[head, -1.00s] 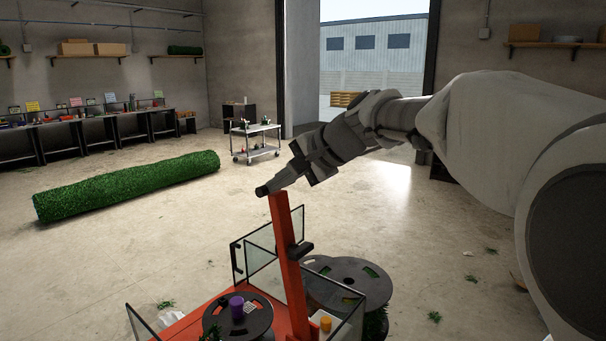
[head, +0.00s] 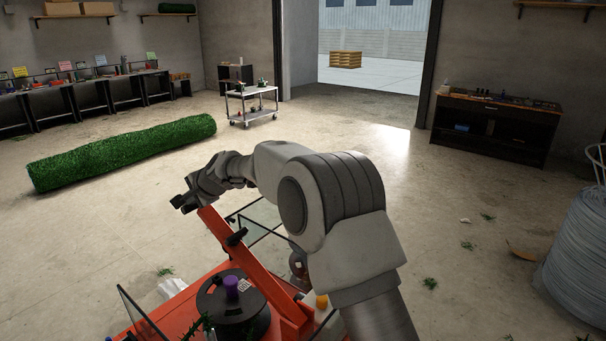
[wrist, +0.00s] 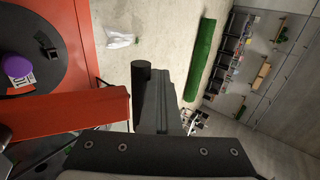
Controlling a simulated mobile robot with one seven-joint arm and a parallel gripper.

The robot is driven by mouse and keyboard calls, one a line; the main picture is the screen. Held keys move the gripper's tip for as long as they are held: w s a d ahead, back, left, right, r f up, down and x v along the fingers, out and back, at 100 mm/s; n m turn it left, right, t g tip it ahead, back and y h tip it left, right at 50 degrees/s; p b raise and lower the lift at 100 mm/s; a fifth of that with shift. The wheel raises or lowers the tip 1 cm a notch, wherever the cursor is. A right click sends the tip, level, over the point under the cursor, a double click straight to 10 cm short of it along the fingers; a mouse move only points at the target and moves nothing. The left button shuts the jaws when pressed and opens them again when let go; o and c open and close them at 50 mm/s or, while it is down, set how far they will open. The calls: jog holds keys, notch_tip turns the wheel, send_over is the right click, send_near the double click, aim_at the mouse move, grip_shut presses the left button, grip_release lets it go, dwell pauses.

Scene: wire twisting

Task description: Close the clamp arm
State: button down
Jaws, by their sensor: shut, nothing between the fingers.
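The clamp arm is a long orange bar (head: 252,262) on the orange machine. In the head view it leans up and to the left from its base, above the black reel (head: 228,306) with its purple hub (head: 231,284). My gripper (head: 182,204) is at the bar's raised upper end, shut and holding nothing. In the wrist view the bar (wrist: 65,115) comes in from the left and ends close beside my shut fingers (wrist: 168,105). A dark cylinder (wrist: 142,85) stands at that end, beside the fingers. I cannot tell whether they touch the bar.
Clear panels (head: 140,313) stand around the orange machine base. My own arm hides part of the machine's right side. A green turf roll (head: 125,150) lies on the floor behind, with a white cart (head: 252,104) farther back. Open floor lies to the left and right.

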jog(key=w+a+f+g+h+p, duration=0.1)
jog(key=w+a+f, duration=0.1)
jog(key=f, duration=0.7)
jog(key=w+a+f+g+h+p, duration=0.1)
jog(key=a+f, duration=0.2)
jog(key=f, duration=0.7)
jog(key=shift+w, duration=0.4)
jog(key=shift+r, duration=0.15)
jog(key=b+v, duration=0.2)
jog(key=v, duration=1.5)
jog(key=shift+s+a+r+b, duration=0.2)
jog(key=shift+b, duration=0.15)
jog(key=shift+d, duration=0.1)
